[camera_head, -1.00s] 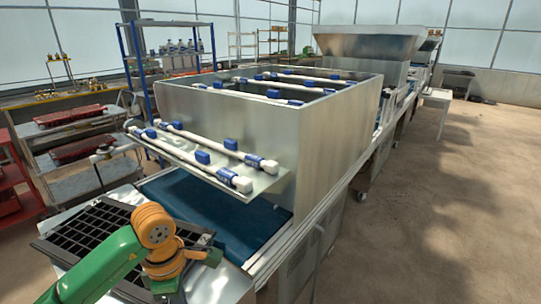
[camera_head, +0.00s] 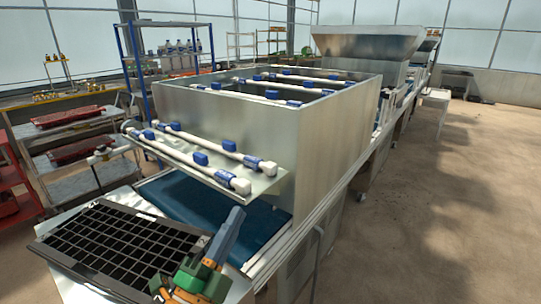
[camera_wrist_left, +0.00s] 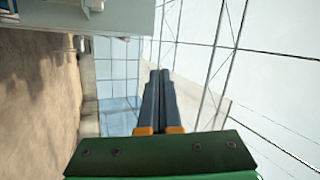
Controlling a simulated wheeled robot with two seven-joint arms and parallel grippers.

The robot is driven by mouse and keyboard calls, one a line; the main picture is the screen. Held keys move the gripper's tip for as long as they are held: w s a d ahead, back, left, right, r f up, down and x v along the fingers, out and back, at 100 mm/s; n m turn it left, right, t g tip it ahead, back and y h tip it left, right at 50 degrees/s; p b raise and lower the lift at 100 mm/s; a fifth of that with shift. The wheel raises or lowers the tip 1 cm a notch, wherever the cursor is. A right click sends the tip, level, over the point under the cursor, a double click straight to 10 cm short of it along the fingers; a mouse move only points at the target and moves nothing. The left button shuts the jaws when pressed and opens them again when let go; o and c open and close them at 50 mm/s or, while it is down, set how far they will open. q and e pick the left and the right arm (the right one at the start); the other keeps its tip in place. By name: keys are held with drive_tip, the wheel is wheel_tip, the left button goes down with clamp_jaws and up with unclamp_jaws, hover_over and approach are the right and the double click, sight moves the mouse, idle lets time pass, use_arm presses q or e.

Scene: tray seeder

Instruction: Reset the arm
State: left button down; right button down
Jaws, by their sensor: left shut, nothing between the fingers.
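My left gripper (camera_head: 233,218) is at the lower middle of the head view, its grey fingers pointing up and to the right. In the left wrist view the two fingers (camera_wrist_left: 160,80) lie side by side, shut with nothing between them. The gripper shows in front of the right corner of a black seed tray (camera_head: 110,240) with many square cells. The tray lies on the near end of the seeder line. I cannot tell the height of the gripper above it. My right gripper is not in view.
A blue conveyor belt (camera_head: 205,212) runs under a large metal box (camera_head: 225,130) with white and blue pipes. A metal hopper (camera_head: 368,45) stands farther along. Red shelving (camera_head: 12,185) is at the left. The floor (camera_head: 450,200) on the right is clear.

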use_arm(q)
drive_tip(key=s+a+f+n+g+y, duration=0.2)
drive_tip(key=a+f+n+g+y, duration=0.25)
drive_tip(key=f+n, duration=0.4)
drive_tip(key=s+a+f+n+g+y, duration=0.35)
drive_tip(key=a+f+n+y, duration=0.25)
drive_tip(key=f, duration=0.6)
drive_tip(key=s+f+n+g+h, duration=0.25)
drive_tip(key=s+f+g, duration=0.8)
drive_tip(key=s, duration=0.55)
wheel_tip(320, 180, down, 18)
drive_tip(key=s+y, duration=0.1)
drive_tip(key=s, duration=0.2)
drive_tip(key=s+a+f+g, duration=0.1)
drive_tip(key=s+a+f, duration=0.1)
drive_tip(key=s+f, duration=0.7)
drive_tip(key=shift+s, duration=1.05)
